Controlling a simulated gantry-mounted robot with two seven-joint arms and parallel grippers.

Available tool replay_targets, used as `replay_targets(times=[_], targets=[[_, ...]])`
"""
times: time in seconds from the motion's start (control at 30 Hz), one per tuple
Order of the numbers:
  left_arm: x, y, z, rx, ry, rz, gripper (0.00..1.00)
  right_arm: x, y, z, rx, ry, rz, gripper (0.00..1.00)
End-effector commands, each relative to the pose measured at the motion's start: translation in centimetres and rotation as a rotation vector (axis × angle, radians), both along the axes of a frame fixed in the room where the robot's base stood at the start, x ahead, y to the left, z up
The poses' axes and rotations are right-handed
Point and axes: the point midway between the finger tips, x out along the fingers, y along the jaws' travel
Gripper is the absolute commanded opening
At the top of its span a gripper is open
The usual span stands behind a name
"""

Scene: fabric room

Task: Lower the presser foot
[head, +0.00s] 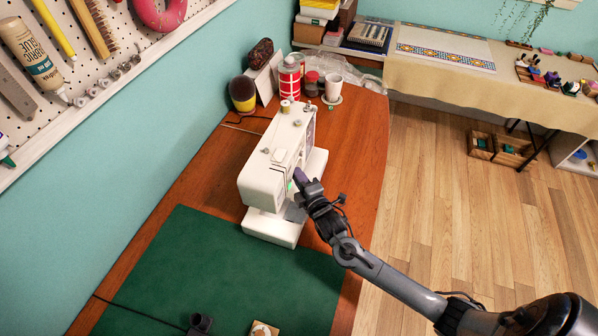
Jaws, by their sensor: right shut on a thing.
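A white sewing machine (262,186) stands upright on the wooden table, at the back edge of a green mat. My right gripper (297,196) is at the machine's near end, against the right side of its head and above the bed (272,228). It is shut on a small part there, which appears to be the presser foot lever. The fingers hide that part, and the presser foot and needle area cannot be made out. A small green light shows beside the fingers. My left gripper is not in view.
The green mat (190,265) covers the table's near part and is mostly clear. A dark object (200,323) and a small light piece (262,328) sit at its near edge. A pegboard (80,85) hangs left.

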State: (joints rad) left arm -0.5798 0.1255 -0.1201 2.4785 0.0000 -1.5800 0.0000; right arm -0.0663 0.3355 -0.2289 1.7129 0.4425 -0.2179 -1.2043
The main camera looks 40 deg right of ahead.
Motion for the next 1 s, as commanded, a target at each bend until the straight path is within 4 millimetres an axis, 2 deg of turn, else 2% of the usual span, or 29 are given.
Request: replay_targets(times=[0.03, 0.1, 0.3, 0.5, 0.73, 1.0], targets=[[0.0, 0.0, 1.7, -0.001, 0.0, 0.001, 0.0, 0.0, 0.0, 0.6, 0.026, 0.022, -0.001, 0.0], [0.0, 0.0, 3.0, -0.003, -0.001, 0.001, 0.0, 0.0, 0.0, 0.6, 0.071, 0.05, -0.001, 0.0], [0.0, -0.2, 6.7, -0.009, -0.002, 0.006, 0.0, -0.1, 0.0, -0.1, 0.216, 0.141, -0.002, 0.0], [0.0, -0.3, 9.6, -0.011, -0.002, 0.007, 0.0, -0.2, 0.2, -1.0, 0.356, 0.228, -0.002, 0.0], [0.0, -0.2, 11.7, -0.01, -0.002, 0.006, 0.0, -0.3, 0.5, -1.7, 0.483, 0.304, -0.002, 0.0], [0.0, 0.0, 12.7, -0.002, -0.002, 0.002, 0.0, -0.5, 0.7, -2.4, 0.563, 0.354, -0.001, 0.0]])
